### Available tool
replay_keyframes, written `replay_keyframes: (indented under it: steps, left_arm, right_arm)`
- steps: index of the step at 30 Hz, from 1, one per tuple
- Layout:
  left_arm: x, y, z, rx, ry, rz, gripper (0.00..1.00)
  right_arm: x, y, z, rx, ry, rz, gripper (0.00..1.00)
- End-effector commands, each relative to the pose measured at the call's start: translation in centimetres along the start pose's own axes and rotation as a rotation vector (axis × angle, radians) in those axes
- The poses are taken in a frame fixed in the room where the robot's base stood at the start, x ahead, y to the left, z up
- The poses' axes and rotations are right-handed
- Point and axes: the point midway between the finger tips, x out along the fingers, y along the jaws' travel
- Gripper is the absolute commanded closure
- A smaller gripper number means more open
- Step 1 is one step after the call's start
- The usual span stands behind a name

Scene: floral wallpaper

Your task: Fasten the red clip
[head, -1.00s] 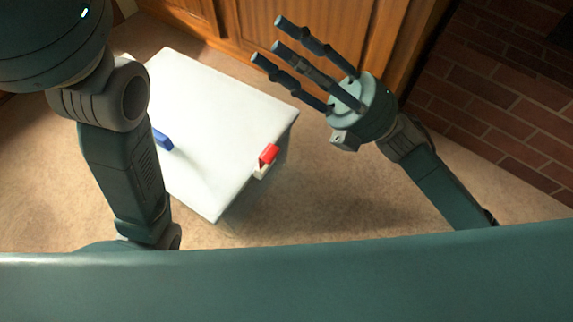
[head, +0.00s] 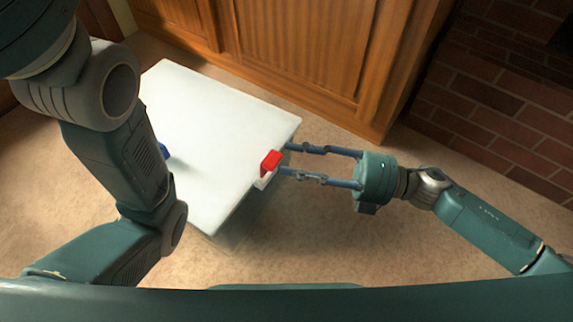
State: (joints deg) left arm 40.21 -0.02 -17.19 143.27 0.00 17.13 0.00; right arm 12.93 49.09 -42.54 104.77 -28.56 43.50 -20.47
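The red clip (head: 271,163) sits at the right edge of the white box or table (head: 215,125), above a small pale piece (head: 264,182) on its side. My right gripper (head: 284,159) reaches in from the right. Its fingers are spread apart and level, with their tips right beside the red clip, one toward the back and one toward the front. I cannot tell whether they touch it. My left arm (head: 115,165) covers the left part of the white top.
A wooden cabinet (head: 300,55) stands behind, and a brick wall (head: 500,100) is at the right. Carpet (head: 330,230) is clear in front.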

Motion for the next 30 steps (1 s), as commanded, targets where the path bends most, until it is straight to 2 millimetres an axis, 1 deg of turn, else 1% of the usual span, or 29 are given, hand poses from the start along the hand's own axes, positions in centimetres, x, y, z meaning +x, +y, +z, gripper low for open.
replay_keyframes:
  steps: [1,3,6,15,17,18,21,26,30]
  left_arm:
    - [-0.5,0.1,-0.2,0.000,0.000,0.000,0.62]
    - [-0.7,0.1,-0.2,0.000,0.000,0.000,0.62]
    - [-0.8,0.2,-0.3,0.000,0.000,0.000,0.62]
    - [-0.8,0.2,-0.3,0.000,0.001,0.001,0.62]
    - [-0.8,0.2,-0.3,0.000,0.001,0.001,0.62]
    - [-0.8,0.2,-0.3,0.000,0.001,0.001,0.62]
    - [-0.8,0.2,-0.3,0.000,0.001,0.001,0.62]
    - [-0.7,0.2,-0.3,-0.001,0.001,0.001,0.62]
    - [-0.1,0.1,0.0,-0.001,0.000,0.001,0.62]
  right_arm:
    - [0.7,-0.2,0.0,-0.003,0.001,0.001,0.62]
    - [1.4,-0.1,0.0,-0.002,0.001,0.001,0.62]
    - [1.9,0.0,0.0,0.000,0.000,0.001,0.62]
    - [2.1,0.1,0.0,0.001,-0.001,0.000,0.62]
    - [2.1,0.1,0.0,0.001,-0.001,0.000,0.74]
    - [2.1,0.1,0.0,0.001,-0.001,0.000,0.82]
    - [2.1,0.0,0.0,0.001,-0.001,0.000,1.00]
    - [2.1,0.1,0.0,0.001,-0.001,-0.001,1.00]
    - [2.2,0.3,0.1,0.004,-0.001,-0.010,1.00]
